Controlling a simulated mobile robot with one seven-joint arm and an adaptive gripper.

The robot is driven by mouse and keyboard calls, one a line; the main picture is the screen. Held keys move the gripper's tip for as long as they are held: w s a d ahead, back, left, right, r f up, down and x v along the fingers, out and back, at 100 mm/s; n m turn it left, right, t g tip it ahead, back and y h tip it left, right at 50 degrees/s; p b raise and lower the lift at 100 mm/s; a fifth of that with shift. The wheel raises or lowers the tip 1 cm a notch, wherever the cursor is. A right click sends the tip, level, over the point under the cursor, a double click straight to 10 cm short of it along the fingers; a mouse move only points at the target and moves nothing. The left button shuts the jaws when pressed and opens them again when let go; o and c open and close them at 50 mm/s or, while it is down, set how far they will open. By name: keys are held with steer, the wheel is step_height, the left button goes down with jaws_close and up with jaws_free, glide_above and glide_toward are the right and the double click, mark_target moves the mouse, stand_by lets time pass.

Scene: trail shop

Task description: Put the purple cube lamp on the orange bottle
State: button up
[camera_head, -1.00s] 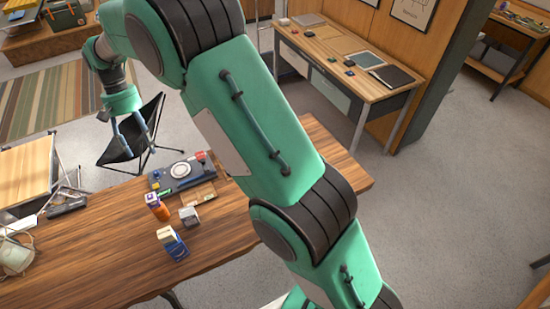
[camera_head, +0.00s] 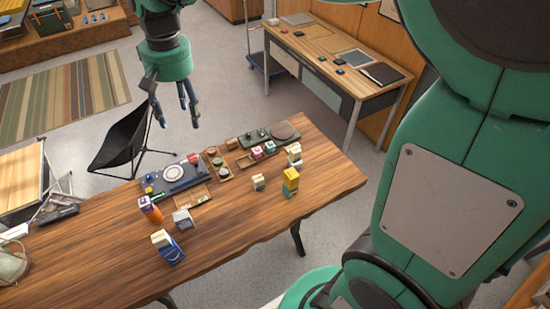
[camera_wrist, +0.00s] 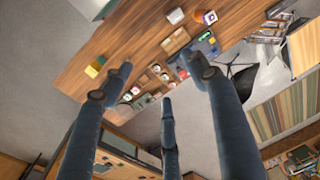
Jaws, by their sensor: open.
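My gripper (camera_head: 189,112) is raised beyond the far edge of the table, well apart from both. Its fingers are spread and empty. In the wrist view nothing is between the fingers (camera_wrist: 160,80).
Around the bottle stand a grey-white box (camera_head: 183,222), a blue box (camera_head: 168,248) and a dark device with a round dial (camera_head: 176,174). A yellow block stack (camera_head: 291,182) stands further right. The table's front middle (camera_head: 225,235) is bare. A black folding chair (camera_head: 122,138) stands behind.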

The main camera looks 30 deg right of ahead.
steer(key=s+d+t, duration=0.2)
steer(key=s+d, duration=0.4)
steer(key=s, duration=0.6)
steer(key=s+d+t, duration=0.3)
steer(key=s+d, duration=0.3)
steer(key=s, duration=0.7)
steer(key=shift+d+m+h, duration=0.3)
steer(key=shift+h, duration=0.1)
steer(key=shift+f, duration=0.1)
step_height(320, 180, down, 5)
steer(key=b, duration=0.4)
steer(key=shift+b, duration=0.4)
